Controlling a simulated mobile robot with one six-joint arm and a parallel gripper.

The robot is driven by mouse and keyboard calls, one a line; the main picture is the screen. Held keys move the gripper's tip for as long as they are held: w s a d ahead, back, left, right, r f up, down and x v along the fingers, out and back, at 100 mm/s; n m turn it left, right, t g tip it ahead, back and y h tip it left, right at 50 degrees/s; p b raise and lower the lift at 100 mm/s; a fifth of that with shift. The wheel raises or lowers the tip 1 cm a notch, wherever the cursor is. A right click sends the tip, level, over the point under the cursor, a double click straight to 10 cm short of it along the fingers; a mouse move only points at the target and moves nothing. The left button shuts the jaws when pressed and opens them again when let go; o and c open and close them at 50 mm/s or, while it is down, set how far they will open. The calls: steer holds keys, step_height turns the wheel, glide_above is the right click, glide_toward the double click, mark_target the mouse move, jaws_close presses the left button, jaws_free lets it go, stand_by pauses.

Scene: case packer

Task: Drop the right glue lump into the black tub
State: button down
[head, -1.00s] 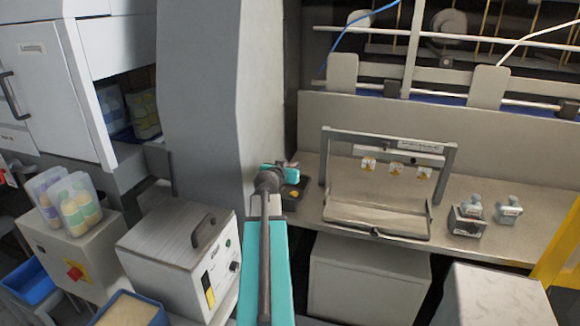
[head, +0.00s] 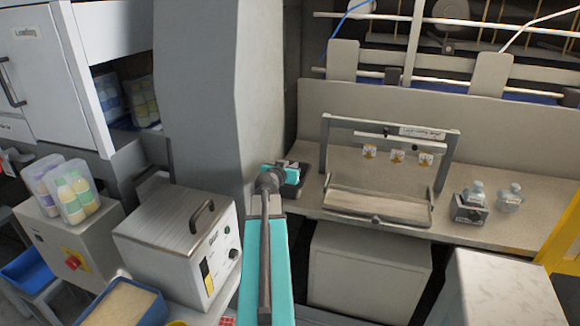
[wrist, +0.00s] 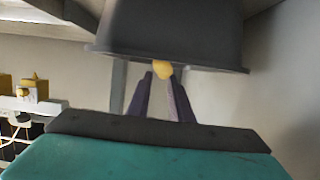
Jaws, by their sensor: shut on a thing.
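My gripper (head: 285,168) is at the left end of the bench, by the grey column. In the wrist view its two dark fingers (wrist: 160,92) are shut on a small yellow glue lump (wrist: 162,69). The lump shows at the fingertips, overlapping the rim line of the black tub (wrist: 170,38), which appears upside down there. I cannot tell whether the lump is inside the rim. In the head view the black tub (head: 301,187) is partly hidden behind my gripper, and the held lump is hidden.
Two small clear containers (head: 475,194) (head: 510,198) stand farther right. A grey box unit (head: 180,235) is at lower left. The tall grey column (head: 205,95) is close on the left.

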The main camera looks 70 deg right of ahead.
steer(key=c, duration=1.5)
jaws_free()
steer(key=shift+a, duration=0.2)
steer(key=b+v, duration=0.4)
steer(key=v, duration=0.4)
steer(key=shift+a, duration=0.15)
steer(key=shift+d+b, duration=0.25)
steer(key=shift+b, duration=0.7)
steer(key=b, duration=0.6)
steer(key=shift+a+r, duration=0.1)
steer(key=shift+r, duration=0.05)
steer(key=b+v, duration=0.2)
steer(key=b, duration=0.7)
steer(key=shift+b, duration=0.4)
steer(key=shift+a+b, duration=0.3)
steer(key=shift+b, duration=0.85)
steer(key=shift+p+v, duration=0.35)
steer(key=shift+v, duration=1.1)
